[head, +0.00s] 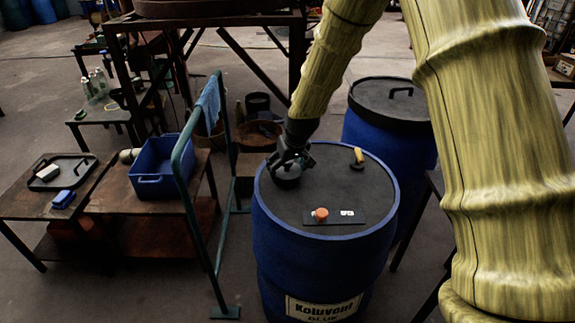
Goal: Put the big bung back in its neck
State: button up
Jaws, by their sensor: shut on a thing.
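My gripper (291,161) reaches down over the left back part of the blue drum's dark lid (310,190). It is shut on a dark round piece, which looks like the big bung (287,181). The bung is at or just above the lid, close to its left rim; I cannot tell whether it touches. The neck cannot be made out and may be hidden under the bung and gripper. The drum (320,255) stands upright with a white label on its front.
On the lid lie a dark strip (333,222) with an orange cap (320,214) and a yellow-handled tool (358,156). A green rail (185,150) stands left of the drum. A second lidded blue drum (388,105) is behind. A blue crate (157,170) sits on a low table at left.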

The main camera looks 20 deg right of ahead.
jog(key=shift+f, duration=0.2)
jog(key=o, duration=0.9)
jog(key=shift+r, duration=0.1)
jog(key=shift+r, duration=0.55)
jog(key=v, duration=1.1)
jog(key=shift+s+d+r, duration=0.1)
jog(key=shift+s+r, duration=0.1)
jog(key=shift+r, duration=0.1)
